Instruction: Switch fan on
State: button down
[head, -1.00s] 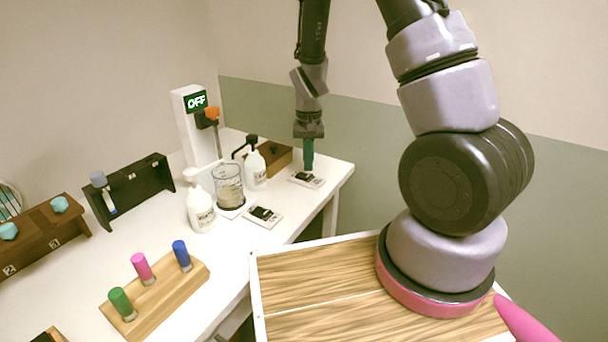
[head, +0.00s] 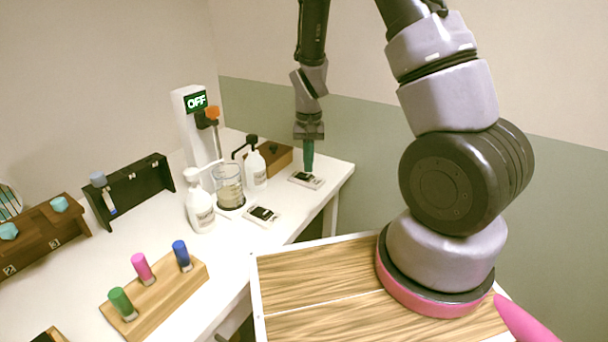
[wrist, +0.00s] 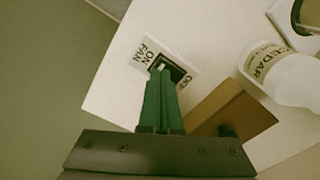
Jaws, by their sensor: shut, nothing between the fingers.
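The fan switch (wrist: 178,52) is a white plate marked ON, FAN and OFF, with a dark inset. It also shows in the head view (head: 306,180) near the table's far right corner. My gripper (wrist: 160,70) has green fingers, shut together and empty. In the head view my gripper (head: 308,169) points straight down at the plate. The fingertips are at the dark inset and hide part of it. I cannot tell whether they touch it or which way the switch is set.
A wooden block (head: 276,158) and a CEDAR bottle (wrist: 283,74) stand close beside the switch. Another switch plate (head: 262,215), a beaker (head: 229,188) and a white pump bottle (head: 200,210) are nearer. A white tower (head: 190,130) reads OFF. A rack (head: 150,300) holds coloured vials.

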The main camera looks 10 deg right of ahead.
jog(key=shift+f, duration=0.75)
jog(key=shift+r, duration=3.55)
notch_tip(320, 180, up, 19)
jog(key=t+y, duration=0.2)
jog(key=t, duration=0.1)
send_over(308, 175)
jog(key=s+d, duration=0.3)
jog(key=s, duration=0.2)
jog(key=s+d+r+m+t, duration=0.1)
jog(key=s+r+t, duration=0.3)
jog(key=s+r, duration=0.7)
jog(key=shift+s+d+r, duration=0.15)
jog(key=shift+s+d, duration=0.75)
jog(key=shift+s, duration=0.3)
